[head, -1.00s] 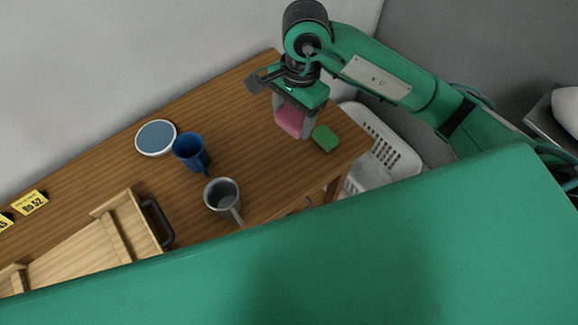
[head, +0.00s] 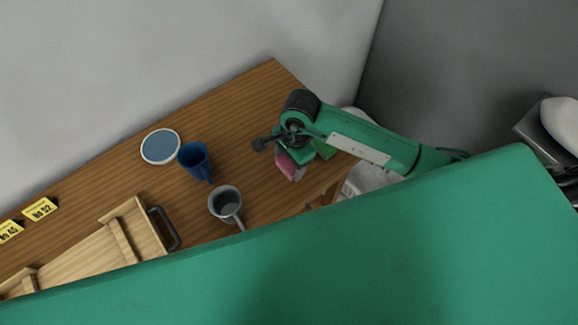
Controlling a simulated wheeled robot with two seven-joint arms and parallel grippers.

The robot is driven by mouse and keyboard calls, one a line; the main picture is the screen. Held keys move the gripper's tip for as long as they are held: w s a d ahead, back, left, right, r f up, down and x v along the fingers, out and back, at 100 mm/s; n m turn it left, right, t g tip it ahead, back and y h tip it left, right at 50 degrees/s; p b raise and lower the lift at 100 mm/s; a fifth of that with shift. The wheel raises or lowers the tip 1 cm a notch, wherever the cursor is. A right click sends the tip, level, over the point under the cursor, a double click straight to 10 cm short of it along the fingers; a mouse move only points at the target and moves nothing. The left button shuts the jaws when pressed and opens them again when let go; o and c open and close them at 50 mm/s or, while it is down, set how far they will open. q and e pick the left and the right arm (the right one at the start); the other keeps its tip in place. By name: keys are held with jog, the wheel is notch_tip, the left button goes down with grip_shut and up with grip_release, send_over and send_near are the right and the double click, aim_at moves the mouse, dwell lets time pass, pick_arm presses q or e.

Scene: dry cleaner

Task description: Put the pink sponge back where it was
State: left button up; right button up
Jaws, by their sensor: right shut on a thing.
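The pink sponge (head: 286,165) is in my right gripper (head: 290,171), near the right end of the wooden table's front edge. The gripper is shut on it, and the hand and wrist hide part of it from above. I cannot tell whether the sponge touches the table. My left gripper is not in view.
A wooden tray (head: 152,238) with a dark handle is at left, near yellow number tags (head: 40,209). A white basket (head: 362,181) stands beyond the table's right end.

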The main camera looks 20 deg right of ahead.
aim_at(289, 170)
notch_tip(289, 170, down, 4)
jog(key=shift+f+p, duration=0.1)
jog(key=shift+p, duration=0.5)
jog(key=shift+f, duration=0.3)
jog(key=shift+f, duration=0.15)
jog(key=o, duration=0.9)
jog(key=shift+o, duration=0.4)
